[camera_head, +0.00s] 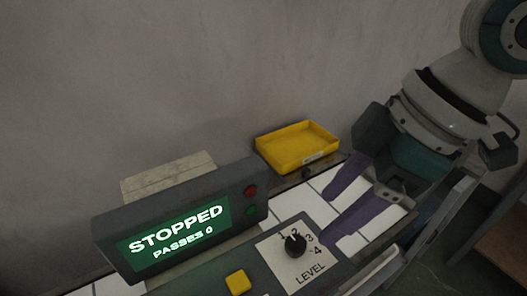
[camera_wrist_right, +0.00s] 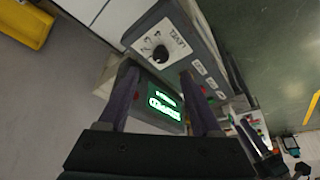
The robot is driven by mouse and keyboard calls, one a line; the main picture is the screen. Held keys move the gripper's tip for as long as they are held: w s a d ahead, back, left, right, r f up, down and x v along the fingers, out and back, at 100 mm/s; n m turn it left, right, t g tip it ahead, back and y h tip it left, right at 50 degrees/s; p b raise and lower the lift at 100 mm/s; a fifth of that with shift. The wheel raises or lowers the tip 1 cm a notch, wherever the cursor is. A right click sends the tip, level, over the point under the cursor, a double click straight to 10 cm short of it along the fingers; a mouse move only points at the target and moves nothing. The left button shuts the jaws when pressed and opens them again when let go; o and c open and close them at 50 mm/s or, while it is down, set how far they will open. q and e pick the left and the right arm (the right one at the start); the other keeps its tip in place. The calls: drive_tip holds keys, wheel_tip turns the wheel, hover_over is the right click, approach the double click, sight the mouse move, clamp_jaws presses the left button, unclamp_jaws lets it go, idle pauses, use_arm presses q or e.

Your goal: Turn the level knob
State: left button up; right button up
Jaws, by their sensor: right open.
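The level knob (camera_head: 295,244) is a round black knob on a white dial plate (camera_head: 277,259) marked 1 to 4 and LEVEL, on a dark control panel. Its pointer seems to be near the 2, but is too small to be sure. In the right wrist view the knob (camera_wrist_right: 160,53) shows beyond the fingertips. My right gripper (camera_head: 325,215) has two purple fingers, spread and empty. In the head view its tips are to the right of the knob, apart from it.
A display box (camera_head: 110,243) reads STOPPED, PASSES 0, with red (camera_head: 250,191) and green (camera_head: 251,210) buttons. A yellow button (camera_head: 237,282) sits left of the dial. A yellow tray (camera_head: 299,160) stands behind, near the wall. A pale block (camera_head: 168,175) is behind the display.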

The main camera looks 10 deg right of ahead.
sight(298, 243)
drive_tip(key=x, duration=0.7)
drive_tip(key=shift+a+f, duration=0.2)
drive_tip(key=shift+f, duration=0.15)
drive_tip(key=shift+c, duration=0.4)
clamp_jaws()
